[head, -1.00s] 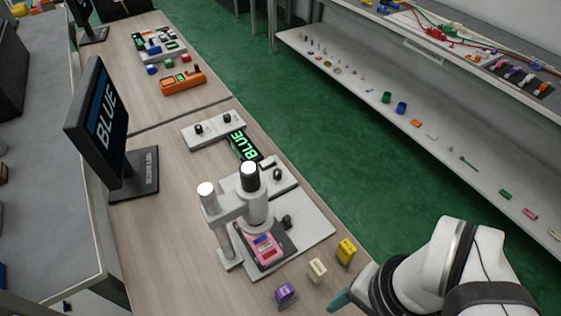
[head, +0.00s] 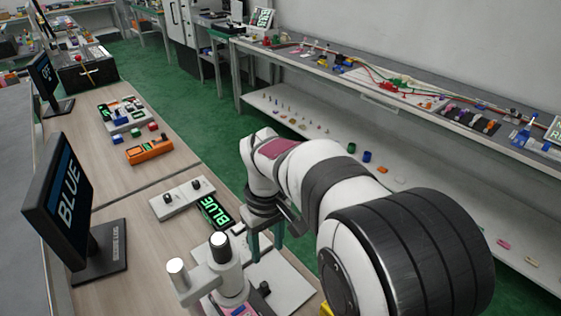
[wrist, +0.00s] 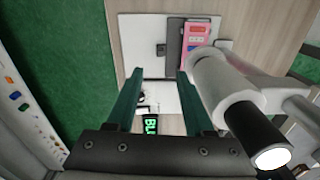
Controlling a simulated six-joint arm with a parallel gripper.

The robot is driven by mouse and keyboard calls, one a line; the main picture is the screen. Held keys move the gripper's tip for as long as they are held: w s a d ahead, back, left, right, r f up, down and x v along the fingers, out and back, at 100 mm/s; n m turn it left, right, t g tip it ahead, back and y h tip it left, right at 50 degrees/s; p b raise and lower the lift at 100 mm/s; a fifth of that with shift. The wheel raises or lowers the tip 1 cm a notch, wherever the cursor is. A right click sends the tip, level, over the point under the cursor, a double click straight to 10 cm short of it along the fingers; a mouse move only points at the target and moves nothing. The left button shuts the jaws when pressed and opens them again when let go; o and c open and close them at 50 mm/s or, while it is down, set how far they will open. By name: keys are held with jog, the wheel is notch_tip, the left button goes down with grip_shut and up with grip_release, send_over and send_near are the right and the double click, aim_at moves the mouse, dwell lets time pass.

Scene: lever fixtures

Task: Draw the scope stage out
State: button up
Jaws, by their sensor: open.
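The microscope (head: 229,284) is white with a black-topped eyepiece and stands on the near bench; it also fills the right of the wrist view (wrist: 212,78). Its pale base plate (head: 292,287) reaches right. In the wrist view the dark stage (wrist: 173,52) lies under the scope head with a pink block (wrist: 198,38) on it. A small black knob (wrist: 161,49) sticks out from the stage's side over the plate. My gripper (wrist: 164,74) is open and empty, its teal fingers above the plate, with the knob seen between and beyond the tips. In the head view my gripper (head: 267,248) is beside the scope.
A green-lit BLUE display (head: 215,211) and a pale two-knob panel (head: 182,199) lie behind the scope. A BLUE monitor (head: 68,205) stands at left. An orange device (head: 150,150) is farther back. Green floor lies to the right. The scope head stands close to my right finger in the wrist view.

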aim_at(264, 283)
jog(key=shift+n, duration=0.5)
jog(key=f, duration=0.5)
jog(key=a+f, duration=0.1)
jog(key=f, duration=0.5)
jog(key=w+f, duration=0.1)
jog(key=f, duration=0.5)
jog(key=shift+a, duration=0.25)
jog(key=shift+w, duration=0.1)
jog(key=shift+c, duration=0.3)
jog(key=shift+r, duration=0.1)
grip_shut()
